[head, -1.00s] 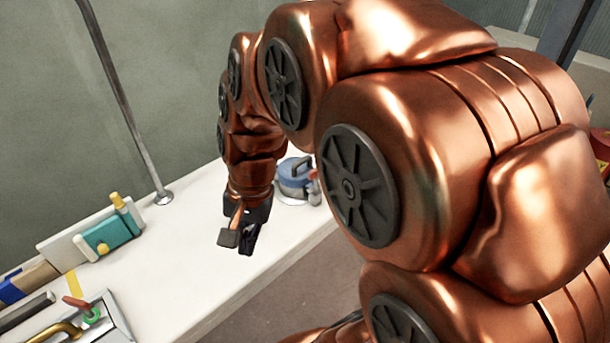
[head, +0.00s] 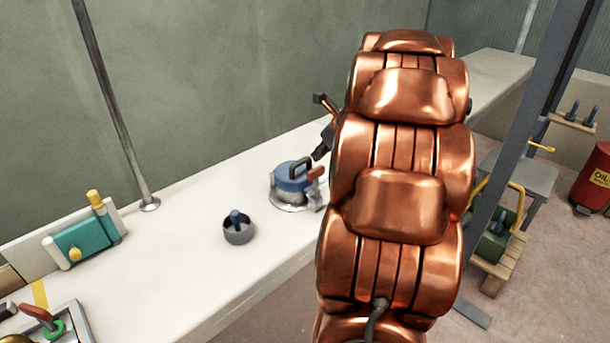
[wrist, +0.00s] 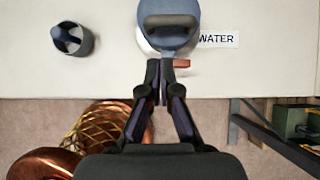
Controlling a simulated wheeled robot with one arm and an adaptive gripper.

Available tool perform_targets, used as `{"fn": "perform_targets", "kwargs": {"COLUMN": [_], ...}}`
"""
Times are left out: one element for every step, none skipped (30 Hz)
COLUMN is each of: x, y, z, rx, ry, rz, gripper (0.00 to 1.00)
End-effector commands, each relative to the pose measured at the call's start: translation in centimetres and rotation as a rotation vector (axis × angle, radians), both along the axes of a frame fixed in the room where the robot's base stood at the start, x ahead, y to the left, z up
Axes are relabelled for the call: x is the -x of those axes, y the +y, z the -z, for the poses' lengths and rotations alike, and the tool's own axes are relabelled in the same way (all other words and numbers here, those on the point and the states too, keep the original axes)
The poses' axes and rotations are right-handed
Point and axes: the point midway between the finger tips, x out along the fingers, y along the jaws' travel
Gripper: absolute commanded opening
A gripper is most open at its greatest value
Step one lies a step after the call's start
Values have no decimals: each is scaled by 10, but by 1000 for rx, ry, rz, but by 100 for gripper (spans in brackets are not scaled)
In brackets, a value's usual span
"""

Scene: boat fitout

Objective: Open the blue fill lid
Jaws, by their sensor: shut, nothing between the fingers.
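The blue fill lid (head: 289,179) sits flat and closed on a round metal base on the white counter. It has a dark arched handle on top and a reddish-brown tab at its side. In the wrist view, the lid (wrist: 171,38) is at the top centre and the tab (wrist: 181,63) is just below it. My gripper (wrist: 160,68) is shut and empty, its fingertips beside the tab at the lid's near edge. I cannot tell whether they touch it. In the head view, my gripper (head: 321,150) shows partly beside the lid's right side; my arm hides the rest.
A WATER label (wrist: 217,39) is right of the lid. A grey cup (head: 239,232) with a blue piece inside stands left of it on the white counter (head: 190,265). A metal pole (head: 115,110) rises behind. A teal block (head: 83,241) is farther left.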

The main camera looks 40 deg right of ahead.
Motion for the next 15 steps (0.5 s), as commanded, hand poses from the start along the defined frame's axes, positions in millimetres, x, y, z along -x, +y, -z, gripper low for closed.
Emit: {"fn": "perform_targets", "kwargs": {"x": [0, -1, -2, -4, -6, -9, -11, -14, -18, -21, -24, -28, -31, -35, -38], "y": [-4, -5, -6, -6, -6, -6, -6, -6, -5, -5, -5, -5, -5, -5, -6], "z": [3, 4, 5, 7, 9, 13, 16, 20, 25, 29, 33, 39, 43, 47, 53], "rx": [-7, -10, -11, -12, -13, -11, -10, -9, -9, -10, -10, -12, -11, -11, -9], "ry": [-3, -5, -6, -6, -6, -6, -6, -5, -5, -6, -6, -6, -5, -5, -5], "rz": [16, 21, 25, 26, 25, 25, 25, 24, 23, 23, 22, 22, 22, 22, 22], "gripper": [0, 0, 0, 0, 0, 0, 0, 0, 0, 0, 0, 0, 0, 0, 0]}}
